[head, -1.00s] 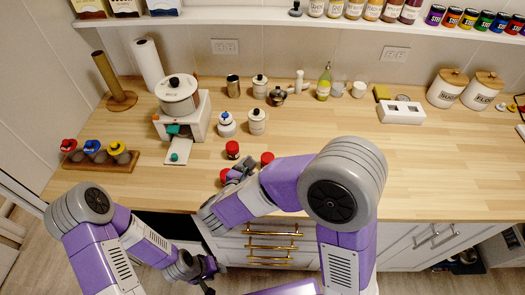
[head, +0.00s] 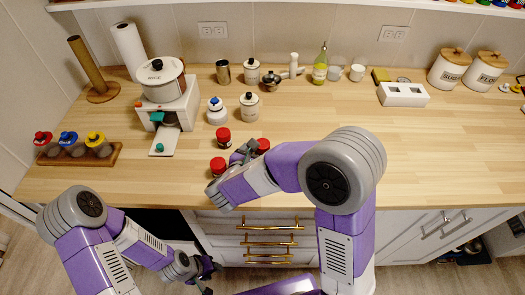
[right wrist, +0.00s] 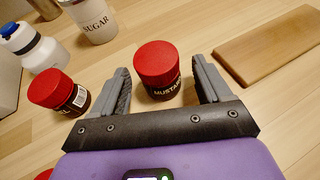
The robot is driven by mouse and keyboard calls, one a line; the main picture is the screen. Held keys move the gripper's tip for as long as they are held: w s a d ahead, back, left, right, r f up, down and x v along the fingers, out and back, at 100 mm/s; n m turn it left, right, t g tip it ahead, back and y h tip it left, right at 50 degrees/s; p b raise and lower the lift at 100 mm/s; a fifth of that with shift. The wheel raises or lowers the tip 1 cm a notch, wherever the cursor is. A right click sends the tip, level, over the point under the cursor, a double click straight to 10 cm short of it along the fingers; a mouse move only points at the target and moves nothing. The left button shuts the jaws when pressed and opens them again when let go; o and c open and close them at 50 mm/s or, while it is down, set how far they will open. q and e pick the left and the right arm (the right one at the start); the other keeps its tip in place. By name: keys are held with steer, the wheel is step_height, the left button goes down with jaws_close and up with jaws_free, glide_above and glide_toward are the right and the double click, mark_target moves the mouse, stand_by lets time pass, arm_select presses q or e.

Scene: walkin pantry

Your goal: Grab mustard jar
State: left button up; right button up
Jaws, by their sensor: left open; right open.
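The mustard jar (right wrist: 157,72), dark with a red lid and a "MUSTARD" label, stands upright on the wooden counter in the right wrist view. My right gripper (right wrist: 160,78) is open, with one finger on each side of the jar; contact cannot be told. In the head view the right gripper (head: 244,152) is low over the counter, beside the mustard jar's red lid (head: 263,144), whose body is partly hidden. Two similar red-lidded jars stand to its left, one farther back (head: 223,138) and one nearer (head: 218,166). My left gripper (head: 205,270) is open and empty, in front of the counter.
A white bottle (head: 216,112) and a lidded canister (head: 249,106) stand behind the jars. A wooden board (right wrist: 272,48) lies right of the right gripper in the wrist view. A rack of colored-lid jars (head: 108,157) is at left. The right side of the counter is mostly clear.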

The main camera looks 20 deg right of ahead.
steer(key=shift+x, duration=1)
steer(key=shift+c, duration=0.2)
steer(key=c, duration=1)
steer(key=shift+r, duration=0.1)
